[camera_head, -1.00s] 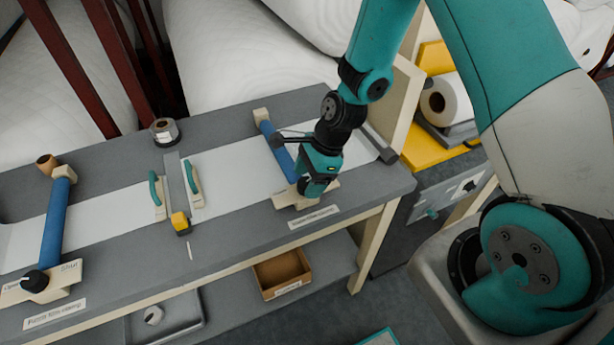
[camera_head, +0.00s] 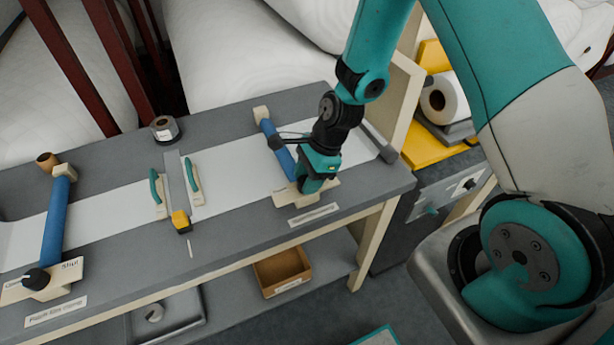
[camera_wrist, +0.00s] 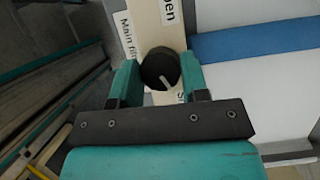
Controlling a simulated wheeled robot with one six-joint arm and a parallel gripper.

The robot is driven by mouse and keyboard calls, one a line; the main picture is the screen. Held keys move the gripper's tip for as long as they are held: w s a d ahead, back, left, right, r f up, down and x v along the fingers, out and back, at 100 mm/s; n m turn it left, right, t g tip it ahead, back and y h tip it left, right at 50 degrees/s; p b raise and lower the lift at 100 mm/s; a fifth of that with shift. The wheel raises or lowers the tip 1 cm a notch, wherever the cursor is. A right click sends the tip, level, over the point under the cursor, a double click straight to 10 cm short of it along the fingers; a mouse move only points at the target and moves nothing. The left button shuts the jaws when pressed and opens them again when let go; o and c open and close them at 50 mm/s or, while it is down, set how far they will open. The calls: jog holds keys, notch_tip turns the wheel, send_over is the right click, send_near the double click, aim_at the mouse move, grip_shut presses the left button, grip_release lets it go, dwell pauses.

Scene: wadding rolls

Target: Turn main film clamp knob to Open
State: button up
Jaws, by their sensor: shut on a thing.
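The main film clamp knob (camera_wrist: 160,70) is round and black with a pale pointer line, on a cream plate (camera_wrist: 155,28) in the wrist view. The plate reads "pen" at the top; a partly covered word starting with S shows beside the knob. The pointer line slants, its lower end toward the S word. My gripper (camera_wrist: 160,75) is shut on the knob, one teal finger on each side. In the head view my gripper (camera_head: 312,185) is over the cream plate (camera_head: 283,198) and hides the knob. A blue roller (camera_head: 277,145) runs back from the plate.
Another clamp with a blue roller (camera_head: 55,220) and black knob (camera_head: 36,279) stands at the left. Two teal-handled bars, a yellow block (camera_head: 181,221) and a tape roll (camera_head: 164,129) are on the bench. A cardboard box (camera_head: 283,272) is on the lower shelf.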

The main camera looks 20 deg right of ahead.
jog(key=n+g, duration=0.1)
jog(key=n, duration=0.2)
jog(key=shift+w+n, duration=0.1)
jog(key=shift+n, duration=0.3)
jog(key=n+g, duration=0.2)
jog(key=n, duration=0.1)
jog(key=shift+n+h, duration=0.4)
jog(key=n+g+h, duration=0.1)
jog(key=n, duration=0.3)
jog(key=shift+w+a, duration=0.1)
jog(key=shift+w, duration=0.05)
jog(key=n+h+b, duration=0.1)
jog(key=n, duration=0.3)
jog(key=shift+h, duration=0.4)
jog(key=n+h, duration=0.1)
jog(key=n, duration=0.2)
jog(key=n+h+b, duration=0.1)
jog(key=n, duration=0.2)
jog(key=shift+a, duration=0.15)
jog(key=n+h, duration=0.1)
jog(key=n, duration=0.1)
jog(key=n+h, duration=0.1)
jog(key=n, duration=0.2)
jog(key=shift+t, duration=0.3)
jog(key=shift+n, duration=0.5)
jog(key=o, duration=0.9)
